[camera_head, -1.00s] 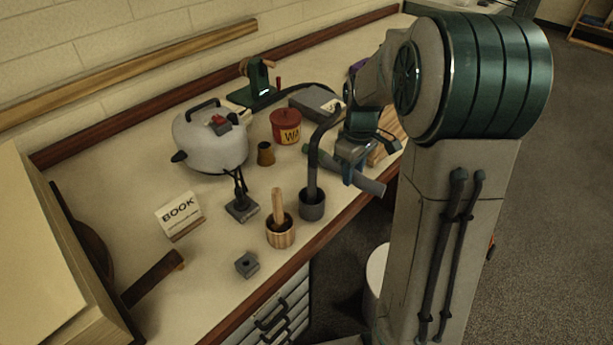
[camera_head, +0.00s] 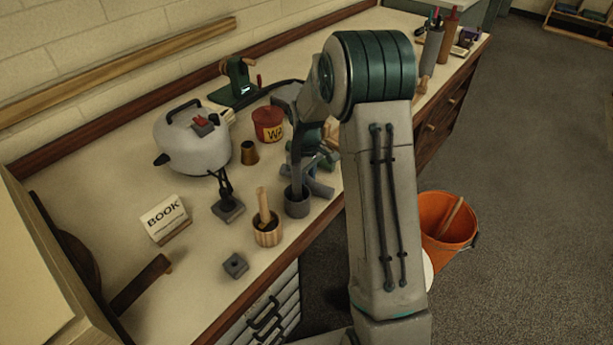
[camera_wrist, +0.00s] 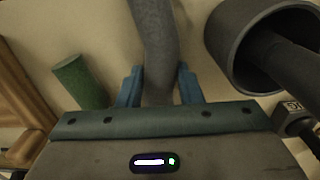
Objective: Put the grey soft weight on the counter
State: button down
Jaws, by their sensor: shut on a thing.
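The grey soft weight (camera_wrist: 156,45) is a long, bent grey tube. In the wrist view it runs between the two blue fingers of my gripper (camera_wrist: 158,88), which is shut on it. In the head view, one end of the weight (camera_head: 320,189) shows just right of a grey cup, and my gripper (camera_head: 307,163) is low over the counter (camera_head: 120,215) near its front edge. My arm hides part of the gripper and weight. I cannot tell whether the weight touches the counter.
The grey cup (camera_head: 297,205) with a dark upright handle stands close beside my gripper. A wooden cup (camera_head: 267,236), a red tub (camera_head: 268,122) and a big kettle (camera_head: 190,145) stand to the left. A green cylinder (camera_wrist: 80,82) lies nearby. The front-left counter has bare room.

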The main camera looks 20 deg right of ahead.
jog(key=shift+r, duration=0.1)
jog(key=c, duration=1)
grip_release()
jog(key=shift+f, duration=0.2)
notch_tip(320, 180, up, 12)
jog(key=shift+r, duration=0.2)
